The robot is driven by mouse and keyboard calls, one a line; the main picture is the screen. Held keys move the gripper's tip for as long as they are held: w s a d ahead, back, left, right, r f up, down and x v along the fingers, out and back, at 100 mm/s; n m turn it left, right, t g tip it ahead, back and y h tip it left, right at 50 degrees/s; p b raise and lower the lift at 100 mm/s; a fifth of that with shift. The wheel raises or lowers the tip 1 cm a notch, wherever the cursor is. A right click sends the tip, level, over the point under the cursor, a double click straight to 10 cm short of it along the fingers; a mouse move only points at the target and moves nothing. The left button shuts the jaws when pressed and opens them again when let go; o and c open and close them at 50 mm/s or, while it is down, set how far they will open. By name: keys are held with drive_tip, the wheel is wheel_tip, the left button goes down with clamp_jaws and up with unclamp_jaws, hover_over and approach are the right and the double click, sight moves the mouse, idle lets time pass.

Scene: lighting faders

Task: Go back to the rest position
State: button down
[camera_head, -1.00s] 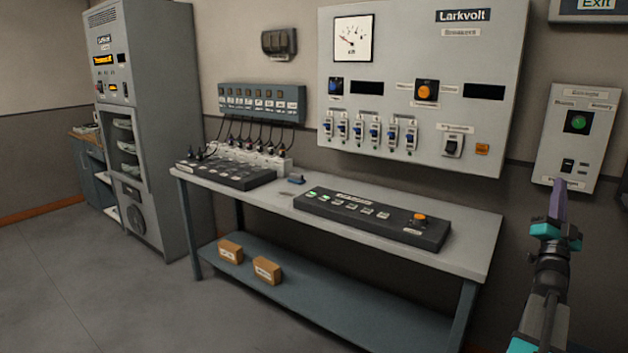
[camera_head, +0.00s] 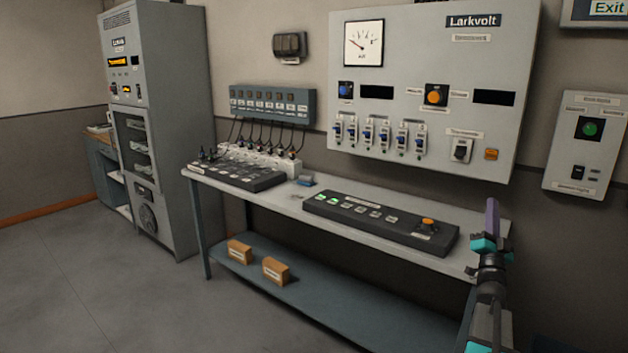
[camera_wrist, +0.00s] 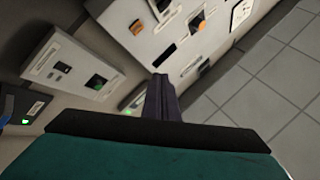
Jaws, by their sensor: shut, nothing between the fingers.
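My gripper (camera_head: 491,213) is at the lower right of the head view, with its purple fingers pointing up and closed together with nothing between them. It appears in front of the right end of the grey bench (camera_head: 290,201), apart from the control panels. In the wrist view the closed dark fingers (camera_wrist: 160,98) show in the middle, above the teal gripper body. A small wall panel with a green button (camera_head: 589,128) is to the right of my gripper; a green button also shows in the wrist view (camera_wrist: 96,82).
The large Larkvolt panel (camera_head: 425,60) hangs above the bench. A black fader console (camera_head: 380,222) with an orange button lies on the bench. A grey cabinet (camera_head: 165,120) stands at left. Two boxes (camera_head: 276,271) sit on the lower shelf. The floor at left is clear.

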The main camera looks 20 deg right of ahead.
drive_tip(key=w+a+f+n+g+y+p, duration=0.1)
drive_tip(key=w+a+f+y, duration=0.3)
drive_tip(key=w+a+f, duration=0.5)
drive_tip(key=w+a+f+n+y+p, duration=0.1)
drive_tip(key=w+a+f+y, duration=0.3)
drive_tip(key=a+f, duration=0.8)
drive_tip(key=a+f+n+g+y+p, duration=0.25)
drive_tip(key=a+f+g+y, duration=0.3)
drive_tip(key=a+f, duration=1.65)
drive_tip(key=s+a+f+n+g+y, duration=0.1)
drive_tip(key=s+a+f+n+g, duration=0.2)
drive_tip(key=s+f, duration=0.4)
drive_tip(key=s+a+f+n+g+p, duration=0.1)
drive_tip(key=s+a+f+g, duration=0.35)
drive_tip(key=s+f, duration=0.3)
drive_tip(key=s+a+f+n+g+y, duration=0.1)
drive_tip(key=s+a+f+n+g, duration=0.1)
drive_tip(key=s+a+f, duration=0.45)
drive_tip(key=s+n+g, duration=0.4)
drive_tip(key=s+g, duration=0.6)
drive_tip(key=s, duration=1.5)
drive_tip(key=shift+a, duration=0.4)
drive_tip(key=shift+n, duration=0.25)
